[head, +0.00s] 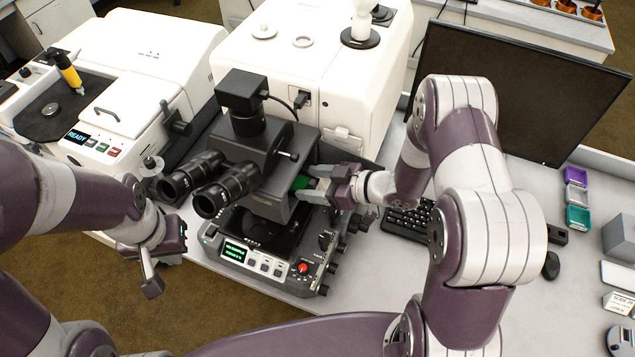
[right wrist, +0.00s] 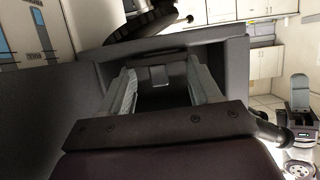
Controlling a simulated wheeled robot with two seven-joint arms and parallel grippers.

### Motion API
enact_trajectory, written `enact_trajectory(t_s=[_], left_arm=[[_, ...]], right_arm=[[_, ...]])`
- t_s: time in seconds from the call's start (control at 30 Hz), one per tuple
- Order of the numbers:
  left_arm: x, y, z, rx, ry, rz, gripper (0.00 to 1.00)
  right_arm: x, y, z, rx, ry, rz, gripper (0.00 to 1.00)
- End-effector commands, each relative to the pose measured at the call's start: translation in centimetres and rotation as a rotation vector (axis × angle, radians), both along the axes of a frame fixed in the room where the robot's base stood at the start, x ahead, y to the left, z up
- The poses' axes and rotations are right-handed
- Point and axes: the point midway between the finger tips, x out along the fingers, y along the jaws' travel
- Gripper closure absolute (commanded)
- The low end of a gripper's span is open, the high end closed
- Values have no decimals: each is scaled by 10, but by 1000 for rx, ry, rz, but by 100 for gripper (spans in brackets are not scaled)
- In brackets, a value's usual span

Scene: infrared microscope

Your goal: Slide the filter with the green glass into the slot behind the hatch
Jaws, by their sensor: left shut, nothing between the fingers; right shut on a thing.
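The microscope (head: 262,170) is dark grey, with twin eyepieces. My right gripper (head: 312,190) is at the right side of its head, shut on the filter (head: 300,182), whose green glass shows as a small patch between the fingers. In the right wrist view the fingers (right wrist: 165,85) reach into a rectangular dark opening (right wrist: 240,65) in the microscope's side, with a small grey tab (right wrist: 158,76) between them. How deep the filter sits is hidden, and I cannot make out the hatch. My left gripper (head: 151,284) is shut and empty, left of the microscope and apart from it.
A control panel (head: 262,260) with a green display is on the microscope's base. A keyboard (head: 408,220) and a monitor (head: 515,90) stand to the right. White instruments (head: 140,60) fill the back left. Coloured trays (head: 577,198) lie at the far right.

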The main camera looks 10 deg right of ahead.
Motion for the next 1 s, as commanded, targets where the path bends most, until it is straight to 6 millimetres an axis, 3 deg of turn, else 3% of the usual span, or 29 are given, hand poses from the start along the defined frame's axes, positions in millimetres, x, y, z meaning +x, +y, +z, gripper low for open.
enact_trajectory(t_s=[0.33, 1.0], left_arm=[[0, 0, -1, 0, 0, 0, 100], [0, 0, 2, 0, 0, 0, 100]], right_arm=[[5, 8, 0, 0, 0, 1, 64], [2, 2, 0, 1, 1, 0, 64]])
